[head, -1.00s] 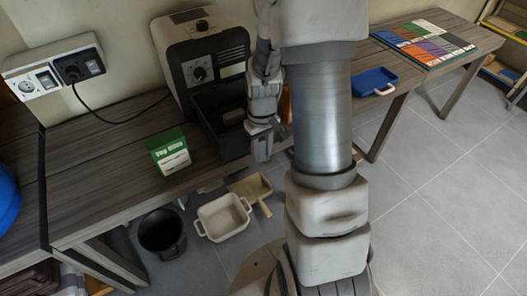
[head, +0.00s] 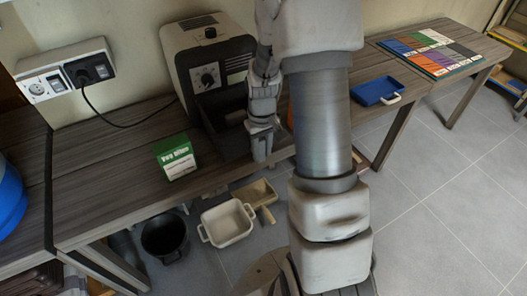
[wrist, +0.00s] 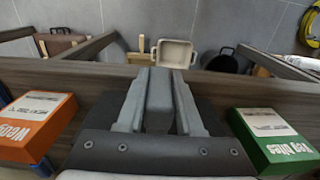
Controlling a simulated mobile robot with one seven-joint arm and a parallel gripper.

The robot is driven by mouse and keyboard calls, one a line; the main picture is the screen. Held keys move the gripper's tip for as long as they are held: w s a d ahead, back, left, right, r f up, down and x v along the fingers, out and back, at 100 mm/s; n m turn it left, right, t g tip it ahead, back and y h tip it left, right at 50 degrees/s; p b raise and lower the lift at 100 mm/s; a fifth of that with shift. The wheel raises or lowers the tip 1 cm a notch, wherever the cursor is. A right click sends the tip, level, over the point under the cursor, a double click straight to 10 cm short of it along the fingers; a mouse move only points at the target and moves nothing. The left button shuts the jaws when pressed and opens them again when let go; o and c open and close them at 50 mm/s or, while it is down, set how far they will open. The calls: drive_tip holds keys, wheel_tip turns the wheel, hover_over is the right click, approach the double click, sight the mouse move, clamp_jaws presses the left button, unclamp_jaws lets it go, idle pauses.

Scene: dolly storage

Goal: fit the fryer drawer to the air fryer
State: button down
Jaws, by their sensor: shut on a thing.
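The air fryer (head: 208,72), a cream and black box with a round dial, stands on the wooden bench against the wall. The dark fryer drawer (head: 222,118) is at its lower front and sticks out towards me. My arm hides part of the drawer, so I cannot tell how deep it sits. My gripper (head: 262,150) is at the drawer's front. In the wrist view my gripper (wrist: 160,82) is shut, its two fingers on either side of the drawer's grey handle (wrist: 159,100). Dark drawer parts show beside the fingers.
A green box (head: 174,157) stands left of the drawer; an orange box (wrist: 38,122) stands on the other side. A blue tray (head: 377,91) and coloured board (head: 432,52) lie farther right. A black pot (head: 164,235) and cream dish (head: 227,222) are below the bench.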

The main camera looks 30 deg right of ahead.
sight(240, 118)
drive_tip(key=shift+w, duration=0.65)
drive_tip(key=shift+r, duration=0.1)
idle(0.6)
drive_tip(key=shift+w+a+p, duration=0.15)
drive_tip(key=shift+w+p, duration=0.2)
drive_tip(key=shift+w, duration=2.95)
drive_tip(key=shift+w+a+p, duration=0.1)
drive_tip(key=shift+w+p, duration=0.25)
drive_tip(key=shift+w, duration=3.05)
drive_tip(key=shift+w, duration=2.05)
